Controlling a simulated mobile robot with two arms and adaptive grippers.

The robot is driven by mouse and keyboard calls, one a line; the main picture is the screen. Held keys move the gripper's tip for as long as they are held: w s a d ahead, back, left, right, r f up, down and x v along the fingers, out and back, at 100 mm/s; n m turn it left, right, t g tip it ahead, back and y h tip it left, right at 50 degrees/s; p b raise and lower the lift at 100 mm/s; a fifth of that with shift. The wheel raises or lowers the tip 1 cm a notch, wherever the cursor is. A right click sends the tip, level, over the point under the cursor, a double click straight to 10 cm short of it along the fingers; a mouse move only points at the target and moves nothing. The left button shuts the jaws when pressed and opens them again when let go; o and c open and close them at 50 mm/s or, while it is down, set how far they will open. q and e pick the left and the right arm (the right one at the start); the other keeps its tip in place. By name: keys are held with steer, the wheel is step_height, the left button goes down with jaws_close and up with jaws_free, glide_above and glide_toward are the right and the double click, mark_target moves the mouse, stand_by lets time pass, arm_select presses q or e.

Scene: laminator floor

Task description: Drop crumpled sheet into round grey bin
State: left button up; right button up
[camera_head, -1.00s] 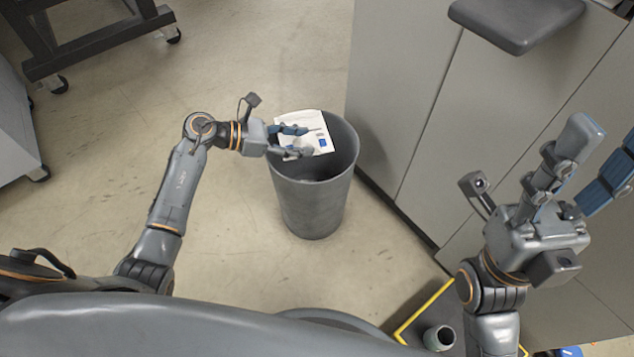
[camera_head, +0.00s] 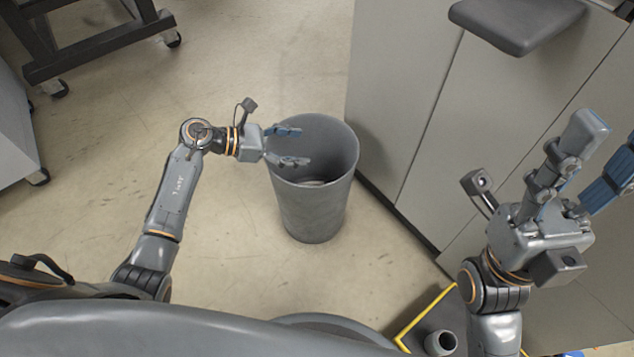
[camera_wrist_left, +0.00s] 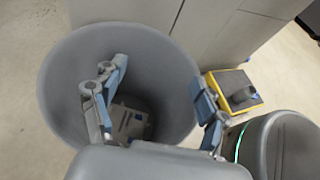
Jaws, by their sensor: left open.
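The round grey bin (camera_head: 315,212) stands upright on the floor in the middle of the head view, and its open mouth fills much of the left wrist view (camera_wrist_left: 60,85). My left gripper (camera_head: 303,146) is over the bin's mouth at its left rim, with its fingers apart and nothing between them. The sheet lies low inside the bin, seen as a shaded patch in the left wrist view (camera_wrist_left: 133,121); the head view shows only a pale sliver of it past the near rim. My right gripper (camera_head: 592,160) is raised at the right, fingers apart and empty.
Grey cabinets (camera_head: 400,100) stand close to the bin's right, with a dark padded ledge (camera_head: 515,22) above. A dark wheeled frame (camera_head: 95,45) stands at upper left. Floor left of the bin is clear.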

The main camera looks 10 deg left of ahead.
arm_select(q)
steer(key=v, duration=1.1)
steer(key=shift+r, duration=0.1)
